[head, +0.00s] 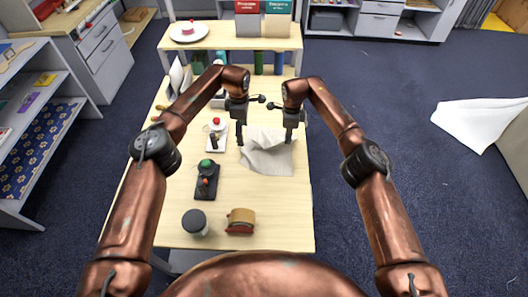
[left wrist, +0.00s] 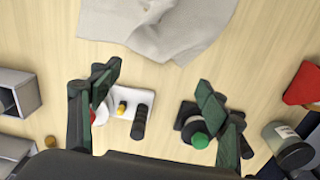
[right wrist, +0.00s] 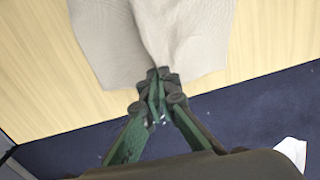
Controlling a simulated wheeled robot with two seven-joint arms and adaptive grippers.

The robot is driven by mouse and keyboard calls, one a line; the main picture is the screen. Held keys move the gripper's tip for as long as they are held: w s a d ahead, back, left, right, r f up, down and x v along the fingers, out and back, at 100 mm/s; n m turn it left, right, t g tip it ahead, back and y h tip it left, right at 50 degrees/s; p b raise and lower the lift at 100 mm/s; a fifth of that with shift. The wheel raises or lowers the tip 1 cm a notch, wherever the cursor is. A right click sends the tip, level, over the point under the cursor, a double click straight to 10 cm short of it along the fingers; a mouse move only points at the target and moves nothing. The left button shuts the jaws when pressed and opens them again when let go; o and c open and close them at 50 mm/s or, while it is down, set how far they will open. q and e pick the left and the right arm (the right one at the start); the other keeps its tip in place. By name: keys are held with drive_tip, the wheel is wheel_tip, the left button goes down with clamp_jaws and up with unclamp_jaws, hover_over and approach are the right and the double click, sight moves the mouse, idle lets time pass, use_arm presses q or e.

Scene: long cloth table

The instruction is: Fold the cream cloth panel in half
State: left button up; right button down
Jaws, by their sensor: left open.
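The cream cloth panel (head: 265,158) lies rumpled on the wooden table, right of the middle, near the right edge. It also shows in the left wrist view (left wrist: 155,25) and the right wrist view (right wrist: 195,35). My right gripper (head: 289,139) is at the cloth's right side. In the right wrist view its fingers (right wrist: 157,82) are together on the cloth's edge, with a crease running away from them. My left gripper (head: 238,135) is at the cloth's left side. In the left wrist view its fingers (left wrist: 158,92) are wide apart, empty and clear of the cloth.
A white plate with a red-topped item (head: 217,125), a dark device with a green button (head: 207,166), a jar (head: 194,222) and a red-and-tan object (head: 240,221) stand left and near. A shelf (head: 230,37) crosses the far end. Table right of the near objects is bare.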

use_arm(q)
wheel_tip(320, 180, up, 8)
idle(0.5)
drive_tip(key=shift+s, duration=0.1)
use_arm(e)
drive_tip(key=c, duration=2.1)
unclamp_jaws()
drive_tip(key=shift+o, duration=0.4)
drive_tip(key=o, duration=0.6)
drive_tip(key=shift+c, duration=0.2)
drive_tip(key=o, duration=0.6)
drive_tip(key=shift+o, duration=0.2)
drive_tip(key=shift+r, duration=0.15)
